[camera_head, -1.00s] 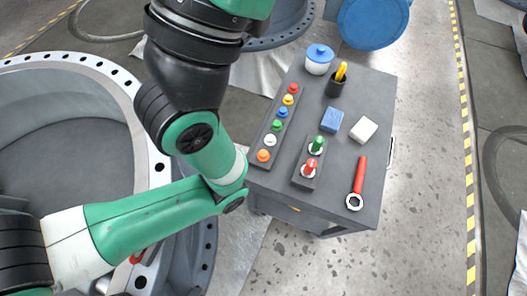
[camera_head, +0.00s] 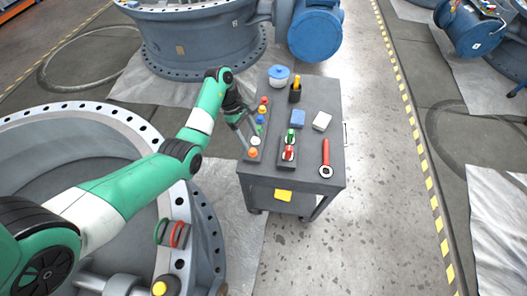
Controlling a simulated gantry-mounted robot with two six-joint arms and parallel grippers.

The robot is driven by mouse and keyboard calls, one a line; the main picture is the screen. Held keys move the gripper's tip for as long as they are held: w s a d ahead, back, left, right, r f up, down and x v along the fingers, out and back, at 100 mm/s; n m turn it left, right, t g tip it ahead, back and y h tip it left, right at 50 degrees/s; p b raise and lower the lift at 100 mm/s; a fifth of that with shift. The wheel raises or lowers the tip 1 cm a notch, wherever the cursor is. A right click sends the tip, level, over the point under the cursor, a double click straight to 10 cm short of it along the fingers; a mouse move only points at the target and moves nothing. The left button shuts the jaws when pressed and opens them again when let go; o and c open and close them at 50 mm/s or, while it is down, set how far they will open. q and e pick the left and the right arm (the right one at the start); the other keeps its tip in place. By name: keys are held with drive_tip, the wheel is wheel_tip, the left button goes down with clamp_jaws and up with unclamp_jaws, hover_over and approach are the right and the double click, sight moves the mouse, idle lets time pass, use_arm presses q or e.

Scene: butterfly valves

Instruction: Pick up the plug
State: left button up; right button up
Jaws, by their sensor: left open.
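A dark strip on the cart's left side holds a row of coloured knob-like plugs: a red one (camera_head: 264,100), a yellow one (camera_head: 262,110), a white one (camera_head: 255,141), an orange one (camera_head: 253,153) and others partly hidden. A small block (camera_head: 287,160) beside it carries a green-handled piece (camera_head: 290,136) and a red-handled piece (camera_head: 289,153). My left gripper (camera_head: 248,137) points down at the left edge of the strip, close to the blue, green and white plugs. It is open and looks empty; whether it touches a plug cannot be told. My right gripper is out of view.
A large flanged valve ring (camera_head: 84,118) stands left. Floor right of the cart is clear.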

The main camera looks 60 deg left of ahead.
use_arm(q)
drive_tip(key=s+a+r+n, duration=0.1)
drive_tip(key=s+a+r, duration=0.1)
drive_tip(key=a, duration=0.3)
drive_tip(key=b, duration=0.3)
hover_over(253, 151)
drive_tip(key=s+a, duration=0.2)
drive_tip(key=shift+t, duration=0.3)
drive_tip(key=f, duration=0.6)
drive_tip(key=shift+w+a+f, duration=0.1)
drive_tip(key=shift+w+f, duration=0.05)
drive_tip(key=shift+w, duration=0.05)
drive_tip(key=shift+f, duration=0.1)
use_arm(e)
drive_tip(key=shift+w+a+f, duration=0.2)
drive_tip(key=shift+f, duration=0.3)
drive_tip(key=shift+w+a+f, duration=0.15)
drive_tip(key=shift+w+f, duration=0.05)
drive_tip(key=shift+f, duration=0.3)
use_arm(q)
drive_tip(key=b+x, duration=0.4)
drive_tip(key=x, duration=0.1)
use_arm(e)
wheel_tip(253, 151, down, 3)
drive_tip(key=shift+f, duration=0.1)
use_arm(q)
clamp_jaws()
